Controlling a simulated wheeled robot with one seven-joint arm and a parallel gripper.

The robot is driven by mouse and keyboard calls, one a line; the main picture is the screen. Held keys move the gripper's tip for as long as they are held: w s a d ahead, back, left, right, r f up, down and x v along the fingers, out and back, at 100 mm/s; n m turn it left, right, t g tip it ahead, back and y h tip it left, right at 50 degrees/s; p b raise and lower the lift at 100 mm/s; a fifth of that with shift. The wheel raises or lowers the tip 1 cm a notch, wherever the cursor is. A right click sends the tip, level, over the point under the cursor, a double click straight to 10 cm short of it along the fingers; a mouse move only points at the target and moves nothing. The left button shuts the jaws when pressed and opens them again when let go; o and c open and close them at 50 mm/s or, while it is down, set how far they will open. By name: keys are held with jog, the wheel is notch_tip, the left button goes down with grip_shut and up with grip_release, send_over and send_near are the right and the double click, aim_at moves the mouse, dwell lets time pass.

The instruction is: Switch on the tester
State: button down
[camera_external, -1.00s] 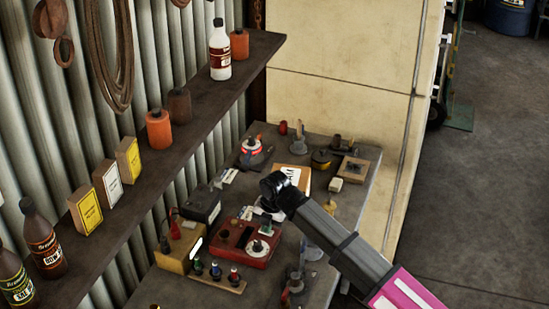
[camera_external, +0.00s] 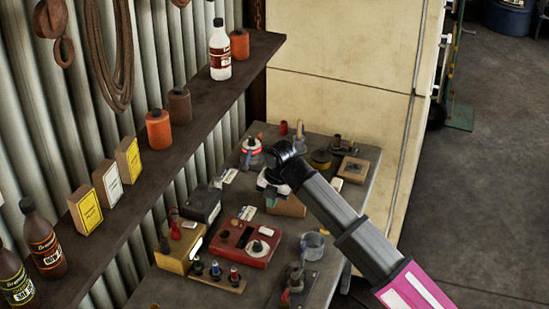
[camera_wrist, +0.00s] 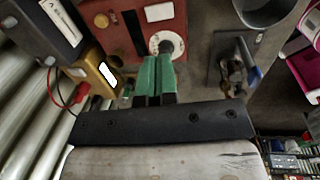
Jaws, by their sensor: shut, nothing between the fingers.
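A red box (camera_external: 232,253) with a white dial and black knob (camera_external: 258,248) looks like the tester. It lies on the bench. In the wrist view its red top (camera_wrist: 117,38) shows a dark window, a white label, a brass-coloured knob and the dial (camera_wrist: 168,43). My gripper (camera_external: 268,192) is above the bench, behind the box in the outside view. Its green fingers (camera_wrist: 155,62) are shut and empty, and their tips overlap the dial's lower edge in the wrist view. I cannot tell the height gap. No lit sign shows on the red box.
A yellow box (camera_external: 174,262) with a bright white panel and red and black leads stands left of the red box. A dark box (camera_external: 200,206) is behind it. Several coloured-top posts stand on a strip in front. A grey cup (camera_external: 312,247) is at the right.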

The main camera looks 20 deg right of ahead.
jog(key=shift+s+d+r, duration=0.1)
jog(key=shift+d+r, duration=0.05)
jog(key=shift+r, duration=1.1)
jog(key=shift+w+a, duration=0.55)
send_near(262, 229)
jog(key=f, duration=0.7)
jog(key=shift+w+a+f, duration=0.25)
jog(key=shift+w+a, duration=0.1)
jog(key=shift+a, duration=0.05)
